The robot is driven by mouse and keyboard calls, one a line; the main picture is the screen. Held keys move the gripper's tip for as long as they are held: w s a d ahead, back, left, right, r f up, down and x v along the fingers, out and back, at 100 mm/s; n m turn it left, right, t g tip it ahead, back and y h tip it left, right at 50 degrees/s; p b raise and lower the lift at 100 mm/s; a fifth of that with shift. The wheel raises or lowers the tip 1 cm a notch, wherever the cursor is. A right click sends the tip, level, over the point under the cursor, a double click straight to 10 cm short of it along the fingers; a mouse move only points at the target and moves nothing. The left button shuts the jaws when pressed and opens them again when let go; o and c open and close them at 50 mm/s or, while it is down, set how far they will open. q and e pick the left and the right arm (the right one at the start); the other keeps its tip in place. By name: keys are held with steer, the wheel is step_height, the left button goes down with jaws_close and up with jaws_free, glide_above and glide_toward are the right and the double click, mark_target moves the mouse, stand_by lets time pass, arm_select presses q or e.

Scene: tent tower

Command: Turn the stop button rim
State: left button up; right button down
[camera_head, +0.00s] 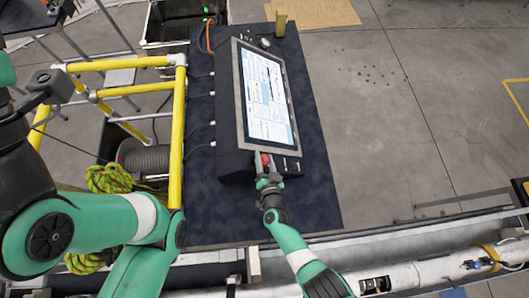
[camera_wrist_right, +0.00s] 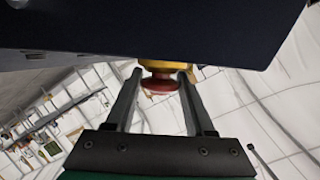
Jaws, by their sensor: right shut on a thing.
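The red stop button (camera_head: 265,159) is on the lower front edge of the dark control console (camera_head: 233,163), below its lit screen. In the right wrist view the red stop button rim (camera_wrist_right: 159,84) shows under a yellow collar (camera_wrist_right: 180,70). My right gripper (camera_head: 265,174) is at the button from the near side. In the right wrist view the two fingers of the right gripper (camera_wrist_right: 160,78) lie on either side of the red rim, shut on it. My left arm is at the left of the head view, but its gripper fingers are not visible.
The console stands on a dark blue mat (camera_head: 210,215). Yellow railings (camera_head: 178,130), a cable reel (camera_head: 146,158) and a green-yellow rope (camera_head: 108,179) are to the left. A pale pipe (camera_head: 420,270) runs along the front. Open grey floor (camera_head: 400,120) is to the right.

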stand_by(0.4)
steer(key=shift+c, duration=1.3)
jaws_free()
steer(key=shift+s, duration=0.1)
steer(key=p+v, duration=0.1)
steer(key=v, duration=1)
steer(key=shift+s, duration=0.2)
steer(key=shift+r, duration=0.1)
